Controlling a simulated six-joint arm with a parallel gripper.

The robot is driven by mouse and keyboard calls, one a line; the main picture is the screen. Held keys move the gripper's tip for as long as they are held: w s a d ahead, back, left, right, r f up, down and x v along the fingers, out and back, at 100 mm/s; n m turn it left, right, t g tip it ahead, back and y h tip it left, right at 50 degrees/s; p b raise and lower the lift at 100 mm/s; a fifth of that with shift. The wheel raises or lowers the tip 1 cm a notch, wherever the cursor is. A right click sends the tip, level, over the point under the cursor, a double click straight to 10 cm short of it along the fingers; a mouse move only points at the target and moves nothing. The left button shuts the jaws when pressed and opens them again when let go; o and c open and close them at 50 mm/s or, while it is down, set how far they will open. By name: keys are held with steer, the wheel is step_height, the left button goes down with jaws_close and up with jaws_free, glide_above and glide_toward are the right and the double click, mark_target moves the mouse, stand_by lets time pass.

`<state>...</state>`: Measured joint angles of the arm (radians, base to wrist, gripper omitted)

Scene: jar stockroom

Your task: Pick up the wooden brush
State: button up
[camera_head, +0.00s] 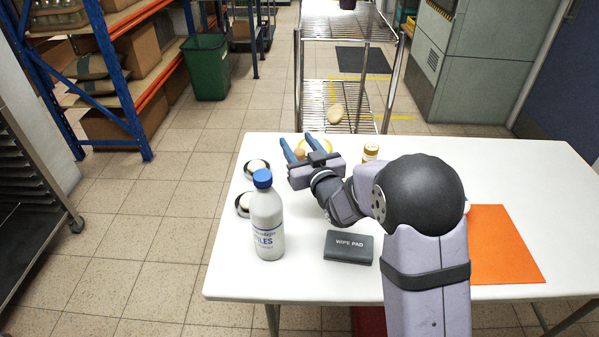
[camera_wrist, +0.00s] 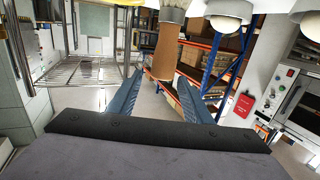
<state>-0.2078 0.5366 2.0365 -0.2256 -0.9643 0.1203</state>
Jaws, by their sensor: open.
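The wooden brush shows as a brown handle (camera_wrist: 165,50) with a pale part at its other end, cut by the top edge of the wrist view. In the head view only a small brown piece (camera_head: 299,154) shows between my fingers, and the rest is hidden. My gripper (camera_head: 296,139) is open above the far left part of the table. In the wrist view my two blue fingers (camera_wrist: 156,76) are apart, with the handle's end appearing between their tips. I cannot tell whether either finger touches it.
A blue-capped bottle (camera_head: 267,222) and two dark dishes with white domes, one at the back (camera_head: 257,167), stand left.

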mark_target(298, 154)
step_height(298, 154, down, 3)
steer(key=shift+f, duration=0.2)
steer(key=shift+x, duration=0.95)
steer(key=shift+w+a+r, duration=0.1)
steer(key=shift+w+a, duration=0.15)
steer(key=shift+w, duration=0.3)
jaws_close()
